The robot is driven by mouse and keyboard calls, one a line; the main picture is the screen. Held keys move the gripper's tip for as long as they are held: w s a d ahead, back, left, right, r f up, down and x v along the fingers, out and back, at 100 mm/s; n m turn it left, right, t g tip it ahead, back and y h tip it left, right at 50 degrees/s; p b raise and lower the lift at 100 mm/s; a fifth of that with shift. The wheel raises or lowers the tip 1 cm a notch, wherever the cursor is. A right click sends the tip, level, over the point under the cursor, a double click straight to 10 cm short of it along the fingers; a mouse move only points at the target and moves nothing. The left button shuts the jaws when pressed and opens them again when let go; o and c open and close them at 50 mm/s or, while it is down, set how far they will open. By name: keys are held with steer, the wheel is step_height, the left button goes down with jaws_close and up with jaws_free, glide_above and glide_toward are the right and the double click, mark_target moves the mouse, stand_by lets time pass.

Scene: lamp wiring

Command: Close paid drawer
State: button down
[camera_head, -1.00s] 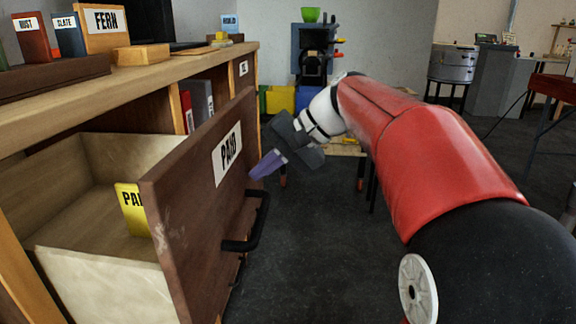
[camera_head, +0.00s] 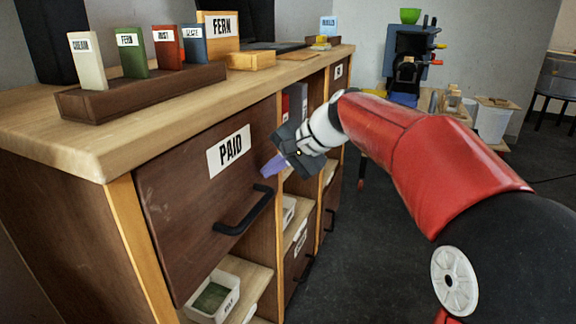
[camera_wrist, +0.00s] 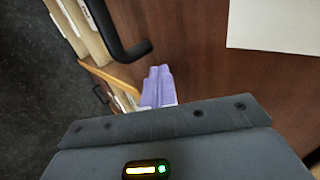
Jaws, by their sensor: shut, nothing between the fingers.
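The paid drawer (camera_head: 185,205) is a dark brown front with a white PAID label (camera_head: 231,150) and a black bar handle (camera_head: 245,210). In the head view its front sits in the wooden cabinet, and no inside of the drawer shows. My gripper (camera_head: 268,170) is shut and empty, its purple fingers near the upper right part of the drawer front. In the wrist view the purple fingers (camera_wrist: 158,86) lie over the brown front, beside the black handle (camera_wrist: 122,40) and below the white label (camera_wrist: 270,24). I cannot tell if the fingertips touch the wood.
The wooden counter (camera_head: 90,135) carries a brown rack (camera_head: 140,92) with several coloured labelled binders. Open shelves to the right and below hold white bins, one (camera_head: 212,298) under the drawer. Dark floor (camera_head: 400,260) is clear right of the cabinet.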

steer(key=shift+w+a, duration=0.3)
steer(key=shift+a, duration=0.7)
steer(key=shift+a+r, duration=0.1)
steer(key=shift+r, duration=0.05)
